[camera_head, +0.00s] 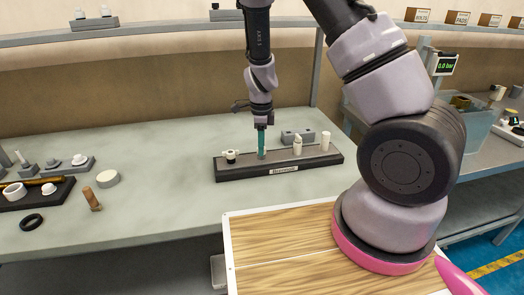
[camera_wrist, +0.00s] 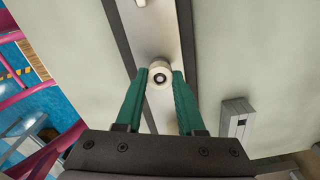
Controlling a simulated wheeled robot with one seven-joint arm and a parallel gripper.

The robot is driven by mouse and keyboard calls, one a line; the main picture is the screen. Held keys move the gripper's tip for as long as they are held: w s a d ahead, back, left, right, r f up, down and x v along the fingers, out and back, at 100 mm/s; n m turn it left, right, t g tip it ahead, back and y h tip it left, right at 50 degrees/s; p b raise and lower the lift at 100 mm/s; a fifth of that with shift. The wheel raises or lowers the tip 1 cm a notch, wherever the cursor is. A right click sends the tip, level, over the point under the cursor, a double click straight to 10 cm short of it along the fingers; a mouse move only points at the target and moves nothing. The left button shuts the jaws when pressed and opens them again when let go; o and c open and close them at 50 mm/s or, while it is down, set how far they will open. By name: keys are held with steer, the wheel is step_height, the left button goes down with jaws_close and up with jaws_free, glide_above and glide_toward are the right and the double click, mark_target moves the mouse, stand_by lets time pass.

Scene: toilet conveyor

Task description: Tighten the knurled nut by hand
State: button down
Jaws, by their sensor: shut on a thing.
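My gripper (camera_head: 262,152) points straight down over a dark-edged base (camera_head: 225,174) on the bench. Its green fingers are closed around a small round cream piece with a dark centre, which looks like the knurled nut (camera_wrist: 160,72). In the wrist view the fingertips (camera_wrist: 161,77) lie on both sides of the nut, above the base's pale top strip (camera_wrist: 165,35). The fingers hide the nut in the head view, and its knurling and thread cannot be made out. On the same base stand a white-and-black fitting (camera_head: 231,156) on the left and two pale upright cylinders (camera_head: 297,144) on the right.
A grey block (camera_head: 290,136) sits behind the base; it also shows in the wrist view (camera_wrist: 237,122). At left are a dark tray (camera_head: 35,191) with parts, a black ring (camera_head: 31,221), a wooden-handled piece (camera_head: 91,198) and a white disc (camera_head: 108,178). The bench between is clear.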

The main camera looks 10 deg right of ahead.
steer(key=shift+m, duration=0.4)
steer(key=m, duration=0.2)
steer(key=shift+m, duration=1.5)
steer(key=shift+m, duration=1.2)
steer(key=m, duration=0.2)
steer(key=shift+m, duration=0.3)
